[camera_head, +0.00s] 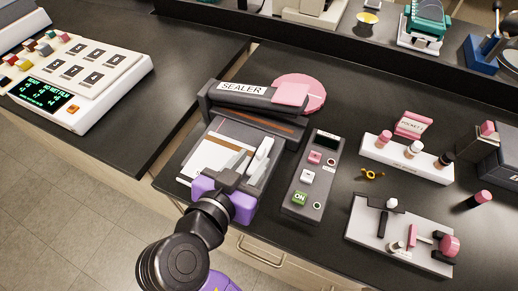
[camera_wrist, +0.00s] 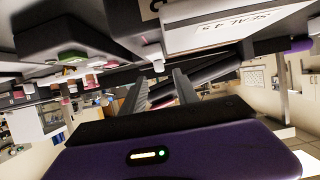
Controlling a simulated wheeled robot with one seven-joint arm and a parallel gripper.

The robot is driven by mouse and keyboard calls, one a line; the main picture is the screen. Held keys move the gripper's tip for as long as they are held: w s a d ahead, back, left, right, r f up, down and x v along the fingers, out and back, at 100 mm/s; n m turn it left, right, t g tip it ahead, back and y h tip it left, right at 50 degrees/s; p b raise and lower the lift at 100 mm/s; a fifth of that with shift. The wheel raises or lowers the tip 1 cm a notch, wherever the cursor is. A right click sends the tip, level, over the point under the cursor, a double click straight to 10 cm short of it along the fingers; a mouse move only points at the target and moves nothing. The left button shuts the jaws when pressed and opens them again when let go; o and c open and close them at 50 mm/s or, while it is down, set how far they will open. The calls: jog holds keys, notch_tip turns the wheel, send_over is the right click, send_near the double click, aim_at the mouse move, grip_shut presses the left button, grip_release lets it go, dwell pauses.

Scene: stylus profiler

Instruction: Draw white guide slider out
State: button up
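The white guide slider (camera_head: 262,152) is a small upright white piece on the right part of the sealer's front bed, just in front of the sealer (camera_head: 245,112). My purple gripper (camera_head: 246,172) is low over the front of the bed, close to the slider. In the wrist view the two grey fingers of my gripper (camera_wrist: 160,84) stand apart, with a small white piece (camera_wrist: 155,58), likely the slider, near and between their tips. I cannot tell whether the fingers touch it. A white sheet (camera_head: 212,157) lies on the bed left of the slider; it is partly hidden by my gripper.
A control box (camera_head: 312,176) with pink, white and green buttons stands close right of the sealer. A pink disc (camera_head: 312,88) is behind it. A white rack (camera_head: 407,157) and a fixture plate (camera_head: 372,237) are further right. A gap separates the left bench (camera_head: 180,60).

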aim_at(261, 150)
jog(key=shift+x, duration=2.1)
jog(key=shift+c, duration=0.5)
grip_shut()
